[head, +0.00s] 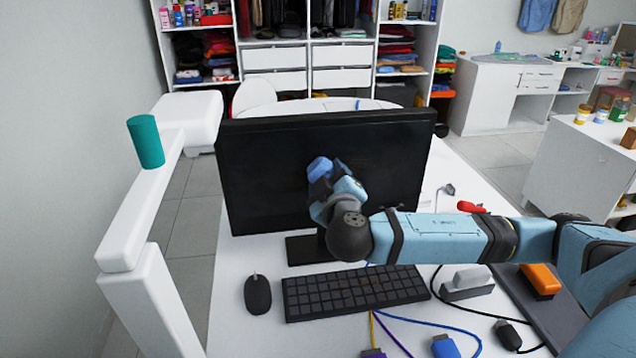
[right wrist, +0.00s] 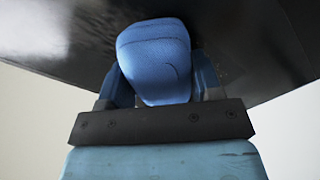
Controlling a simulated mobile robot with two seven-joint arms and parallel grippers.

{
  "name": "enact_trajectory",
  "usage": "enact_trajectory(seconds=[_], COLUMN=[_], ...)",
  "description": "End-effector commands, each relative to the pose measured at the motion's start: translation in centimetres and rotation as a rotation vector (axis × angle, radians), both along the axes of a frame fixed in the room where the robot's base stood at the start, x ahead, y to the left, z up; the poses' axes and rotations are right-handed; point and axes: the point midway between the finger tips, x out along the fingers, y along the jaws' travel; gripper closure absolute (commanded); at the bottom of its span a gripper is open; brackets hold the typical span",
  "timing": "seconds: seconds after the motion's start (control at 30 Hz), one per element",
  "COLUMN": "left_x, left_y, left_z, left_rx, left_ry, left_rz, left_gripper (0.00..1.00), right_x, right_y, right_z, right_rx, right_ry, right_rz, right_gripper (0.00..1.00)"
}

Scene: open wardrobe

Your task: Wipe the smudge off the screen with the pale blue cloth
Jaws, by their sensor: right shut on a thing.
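The screen (head: 270,170) is a black monitor standing upright on the white desk. My right gripper (right wrist: 158,85) is in front of the middle of the screen, shut on the blue cloth (right wrist: 155,55), a rounded bundle. The cloth also shows in the head view (head: 319,167), against or very close to the screen; I cannot tell whether it touches. Faint greyish marks (right wrist: 30,30) show on the screen's dark surface in the right wrist view; I cannot tell if they are the smudge. My arm and the cloth hide part of the screen. My left gripper is not in view.
A black keyboard (head: 350,291) and mouse (head: 258,294) lie before the monitor. Cables, a blue plug (head: 445,346), a grey-white block (head: 467,283) and an orange block (head: 540,279) lie at the right. A teal cylinder (head: 146,142) stands on a white beam at the left.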

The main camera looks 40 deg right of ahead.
Motion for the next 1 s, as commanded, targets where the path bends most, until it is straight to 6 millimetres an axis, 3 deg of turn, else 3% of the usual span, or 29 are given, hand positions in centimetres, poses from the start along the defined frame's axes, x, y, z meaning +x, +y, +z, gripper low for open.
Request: enact_trajectory(seconds=[1.0], left_x=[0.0], left_y=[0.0], left_z=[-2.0], left_rx=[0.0], left_ry=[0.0], left_rz=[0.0], left_gripper=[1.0], right_x=[-2.4], right_y=[-5.5], right_z=[-0.2], right_rx=[-0.004], right_ry=[0.0], right_rz=[-0.003], right_gripper=[0.6])
